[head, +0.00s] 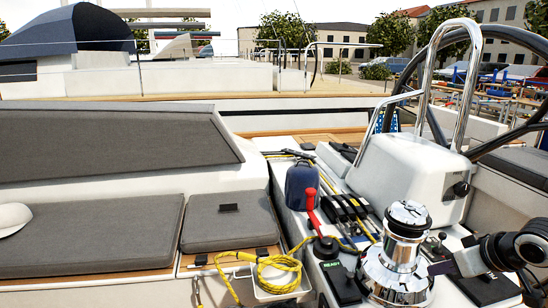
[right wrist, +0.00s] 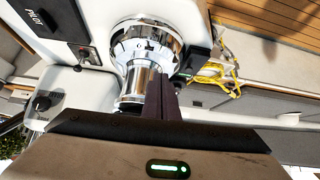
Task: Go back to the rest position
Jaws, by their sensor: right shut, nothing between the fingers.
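My right gripper (head: 441,268) comes in from the lower right in the head view. Its dark fingers are shut and empty, pointing left at the side of the chrome winch (head: 395,268). In the right wrist view the closed fingers (right wrist: 163,98) overlap the lower part of the winch drum (right wrist: 150,48). I cannot tell whether they touch it. My left gripper is not in view.
A red-handled lever (head: 311,208), a blue bag (head: 301,186) and a white tray (head: 268,290) with yellow rope (head: 277,270) lie left of the winch. A steering wheel (head: 430,110) and chrome rail (head: 471,75) stand behind. Grey cushions (head: 90,235) fill the left.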

